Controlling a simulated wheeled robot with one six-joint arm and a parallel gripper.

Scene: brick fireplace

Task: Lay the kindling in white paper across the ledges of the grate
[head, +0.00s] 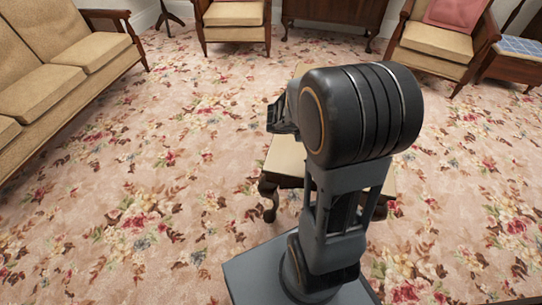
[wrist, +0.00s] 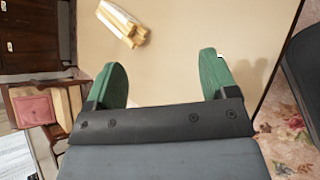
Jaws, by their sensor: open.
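A small bundle of pale kindling sticks (wrist: 122,25) with a whitish wrap lies on a cream flat top (wrist: 185,25), near the top of the wrist view. My gripper (wrist: 160,60) is open and empty, its two green fingers apart above the cream top. The bundle is beyond the fingertips, nearer the left finger, and not between them. In the head view my gripper (head: 281,115) shows only in part beside my arm, over the cream-topped stool (head: 287,155); the bundle is hidden there. The grate is in neither view.
A tan sofa (head: 75,60) stands at the left. Armchairs (head: 233,14) (head: 437,41) and a dark wooden cabinet (head: 335,12) stand at the back. The flowered carpet (head: 130,190) is open on both sides of the stool.

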